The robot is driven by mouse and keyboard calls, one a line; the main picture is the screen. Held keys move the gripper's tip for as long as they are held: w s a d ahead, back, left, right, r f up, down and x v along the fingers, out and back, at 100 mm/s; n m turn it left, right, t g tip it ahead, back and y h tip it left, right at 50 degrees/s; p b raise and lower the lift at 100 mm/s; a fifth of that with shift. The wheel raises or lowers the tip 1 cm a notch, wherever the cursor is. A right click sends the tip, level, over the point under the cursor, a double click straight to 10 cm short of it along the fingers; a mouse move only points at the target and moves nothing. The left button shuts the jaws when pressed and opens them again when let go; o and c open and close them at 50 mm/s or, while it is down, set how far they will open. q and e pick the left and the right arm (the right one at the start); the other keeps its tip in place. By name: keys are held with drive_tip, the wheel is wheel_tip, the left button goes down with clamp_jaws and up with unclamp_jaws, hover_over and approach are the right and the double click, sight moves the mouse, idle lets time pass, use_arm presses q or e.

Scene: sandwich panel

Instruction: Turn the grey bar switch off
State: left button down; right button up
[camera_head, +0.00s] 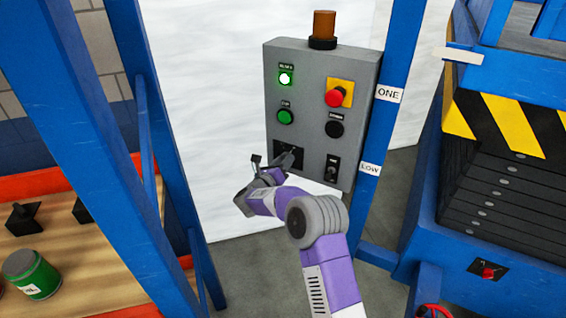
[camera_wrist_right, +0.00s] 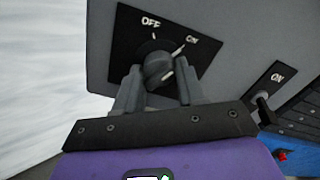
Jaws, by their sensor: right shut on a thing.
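The grey bar switch (camera_wrist_right: 157,66) sits on a black plate marked OFF and ON in the right wrist view. OFF is at the upper left and ON at the upper right. A pale line shows on the bar and seems to lean toward ON, but the fingers partly hide it. My right gripper (camera_wrist_right: 157,88) is shut on the bar, with one finger on each side. In the head view, my right gripper (camera_head: 266,168) is at the lower left of the grey control panel (camera_head: 305,75), and the switch's black plate (camera_head: 290,152) shows behind it. My left gripper is not in view.
A black toggle switch (camera_head: 332,168) is to the right on the panel. A blue post (camera_head: 382,125) stands close on the right.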

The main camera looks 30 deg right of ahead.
idle(0.3)
drive_tip(key=shift+r+n+p, duration=0.1)
drive_tip(key=shift+n+p, duration=0.3)
drive_tip(key=shift+n, duration=5.4)
drive_tip(key=shift+n, duration=0.3)
drive_tip(key=o, duration=1)
drive_tip(key=shift+o, duration=0.2)
drive_tip(key=shift+a, duration=0.1)
